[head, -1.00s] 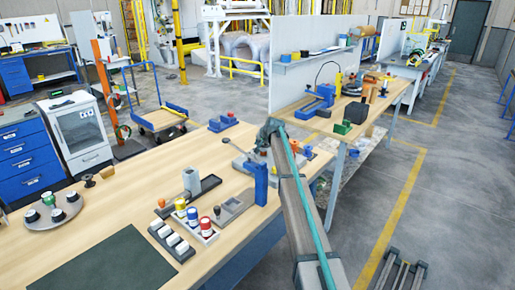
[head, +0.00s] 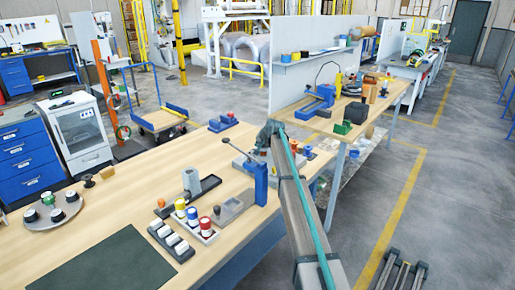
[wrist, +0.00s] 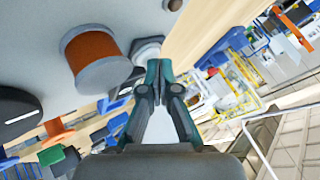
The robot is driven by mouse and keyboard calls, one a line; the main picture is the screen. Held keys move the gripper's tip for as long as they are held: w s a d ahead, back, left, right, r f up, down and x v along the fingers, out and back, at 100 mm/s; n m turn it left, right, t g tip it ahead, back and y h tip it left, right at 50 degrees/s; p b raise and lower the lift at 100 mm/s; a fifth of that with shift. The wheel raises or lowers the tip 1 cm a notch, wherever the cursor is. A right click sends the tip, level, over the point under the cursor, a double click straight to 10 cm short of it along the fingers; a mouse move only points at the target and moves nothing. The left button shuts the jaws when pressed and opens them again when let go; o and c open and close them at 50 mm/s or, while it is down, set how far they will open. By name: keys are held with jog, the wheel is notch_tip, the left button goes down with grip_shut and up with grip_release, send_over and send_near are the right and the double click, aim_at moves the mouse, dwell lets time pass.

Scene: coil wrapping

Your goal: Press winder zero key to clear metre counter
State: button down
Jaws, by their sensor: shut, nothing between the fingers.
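In the wrist view my gripper (wrist: 159,67) is shut and empty, its dark green fingertips together. A pale hexagonal fitting (wrist: 148,49) sits just beside the fingertips; I cannot tell whether they touch it. A copper-wound spool with grey flanges (wrist: 95,53) stands left of them on a light grey surface (wrist: 70,18). My fingers are hidden there. I cannot pick out the zero key or the metre counter.
The near wooden bench (head: 130,215) holds a row of white blocks in a black tray (head: 168,240), coloured cylinders in a rack (head: 193,220) and a round grey plate (head: 52,212). A second bench (head: 372,117) with blue equipment stands beyond.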

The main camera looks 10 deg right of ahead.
jog(key=shift+r, duration=0.85)
jog(key=shift+r, duration=0.1)
jog(key=shift+r+p, duration=0.95)
jog(key=shift+r, duration=1.5)
